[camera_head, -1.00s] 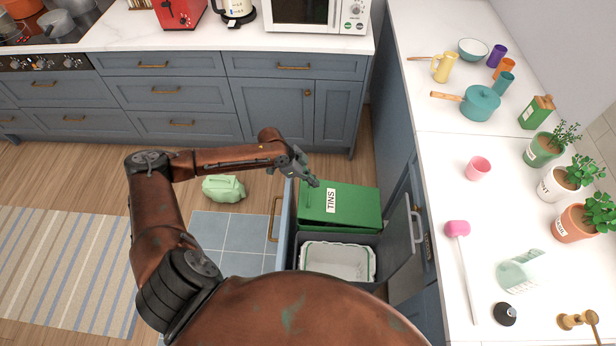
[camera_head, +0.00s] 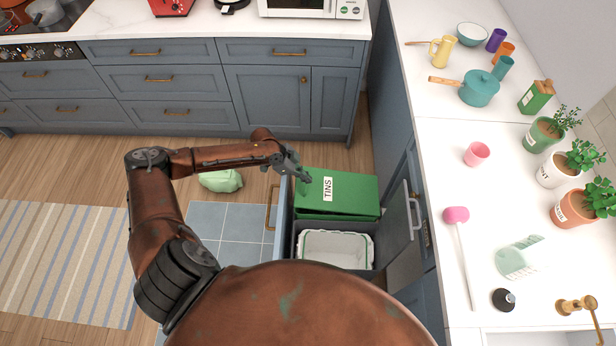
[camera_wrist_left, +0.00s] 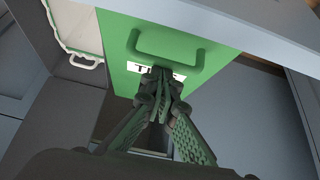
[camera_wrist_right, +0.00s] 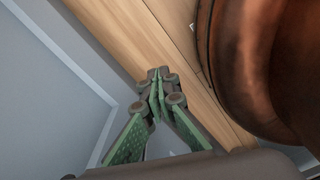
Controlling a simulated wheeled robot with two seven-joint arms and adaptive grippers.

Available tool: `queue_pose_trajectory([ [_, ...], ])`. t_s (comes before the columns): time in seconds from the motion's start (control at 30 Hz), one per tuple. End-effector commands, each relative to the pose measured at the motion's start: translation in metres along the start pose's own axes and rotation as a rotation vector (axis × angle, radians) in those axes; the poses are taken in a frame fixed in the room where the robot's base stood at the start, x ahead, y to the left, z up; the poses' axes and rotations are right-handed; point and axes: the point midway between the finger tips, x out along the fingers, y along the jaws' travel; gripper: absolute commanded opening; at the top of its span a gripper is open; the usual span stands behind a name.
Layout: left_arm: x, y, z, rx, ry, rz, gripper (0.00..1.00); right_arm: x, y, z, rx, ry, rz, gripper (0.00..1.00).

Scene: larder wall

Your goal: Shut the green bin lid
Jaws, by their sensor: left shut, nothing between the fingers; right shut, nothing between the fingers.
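The green bin lid (camera_head: 352,190), labelled TINS, covers the far bin in the pulled-out drawer; I cannot tell whether it is fully down. The left wrist view shows the lid (camera_wrist_left: 222,32) with its green loop handle (camera_wrist_left: 165,56) and part of the label. My left gripper (camera_head: 307,179) is shut and empty over the lid's left side. Its fingertips (camera_wrist_left: 160,78) hide part of the label; contact with the lid is unclear. My right gripper (camera_wrist_right: 154,78) is shut and empty, seen only in the right wrist view, above wooden floor.
An open-topped bin with a white liner (camera_head: 335,247) stands nearer in the drawer. The drawer front (camera_head: 283,215) stands left of the bins. A pale green bag (camera_head: 220,180) lies on the floor. The white counter (camera_head: 430,180) at right holds pots, cups and plants.

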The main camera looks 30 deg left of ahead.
Motion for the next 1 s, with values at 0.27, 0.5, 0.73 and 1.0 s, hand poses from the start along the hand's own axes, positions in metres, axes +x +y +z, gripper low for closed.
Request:
queue_pose_trajectory([
  [0.27, 0.040, 0.001, 0.044, -0.006, -0.002, 0.004, 0.00, 0.024, -0.001, 0.010, 0.000, -0.015, -0.002, 0.00],
  [0.5, 0.041, 0.002, 0.049, -0.004, -0.006, 0.004, 0.00, 0.023, 0.000, 0.010, -0.001, -0.015, 0.000, 0.00],
  [0.73, 0.040, 0.002, 0.049, -0.005, -0.007, 0.004, 0.00, 0.022, 0.001, 0.009, -0.002, -0.014, 0.000, 0.00],
  [1.0, 0.021, 0.003, 0.017, -0.002, 0.002, -0.001, 0.00, -0.003, 0.002, -0.001, -0.001, 0.001, 0.002, 0.00],
])
